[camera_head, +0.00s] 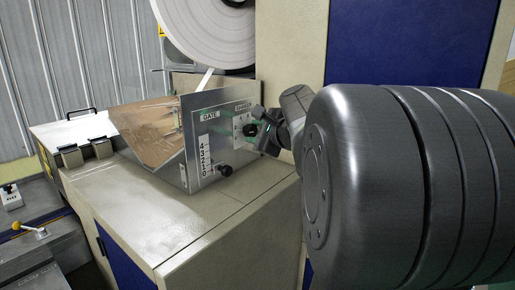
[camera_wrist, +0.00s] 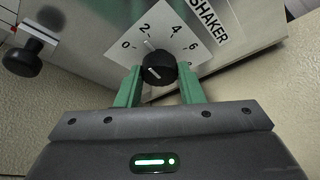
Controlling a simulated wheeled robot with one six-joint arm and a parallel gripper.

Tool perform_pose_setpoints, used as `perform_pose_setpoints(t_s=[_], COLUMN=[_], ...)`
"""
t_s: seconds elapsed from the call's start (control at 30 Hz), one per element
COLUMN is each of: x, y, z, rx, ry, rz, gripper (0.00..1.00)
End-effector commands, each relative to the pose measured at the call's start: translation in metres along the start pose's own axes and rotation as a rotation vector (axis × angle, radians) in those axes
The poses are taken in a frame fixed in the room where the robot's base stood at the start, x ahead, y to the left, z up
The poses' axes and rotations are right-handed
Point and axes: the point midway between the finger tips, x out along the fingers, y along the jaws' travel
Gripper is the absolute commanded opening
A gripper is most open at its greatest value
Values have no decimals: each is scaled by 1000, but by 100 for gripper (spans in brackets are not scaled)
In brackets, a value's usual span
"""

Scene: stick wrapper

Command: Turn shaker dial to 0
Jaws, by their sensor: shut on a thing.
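The black shaker dial (camera_wrist: 158,67) sits on a white plate (camera_wrist: 178,37) marked 0, 2, 4, 6 and 8 in the wrist view. A short white mark shows on the knob's face, but I cannot tell surely which number it points to. My gripper (camera_wrist: 159,72) has its green fingers on either side of the knob, shut on it. In the head view the dial (camera_head: 250,130) is a small dark knob on the metal panel (camera_head: 222,162), and my gripper (camera_head: 262,137) reaches it from the right.
A black gate knob (camera_wrist: 22,60) stands out left of the dial in the wrist view; it is below the dial in the head view (camera_head: 225,170). A white paper roll (camera_head: 212,30) hangs above. The beige cabinet top (camera_head: 190,222) is clear in front of the panel.

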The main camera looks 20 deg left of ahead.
Motion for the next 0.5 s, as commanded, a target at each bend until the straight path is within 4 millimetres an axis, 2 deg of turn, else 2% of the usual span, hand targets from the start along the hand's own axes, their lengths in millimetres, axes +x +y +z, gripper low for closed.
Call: perform_pose_setpoints(t_s=[0.03, 0.5], x=[2, 2], y=[8, 9], z=[-4, -4], rx=[-41, -373], ry=[-2, 7], rz=[-18, -156], gripper=[11, 11])
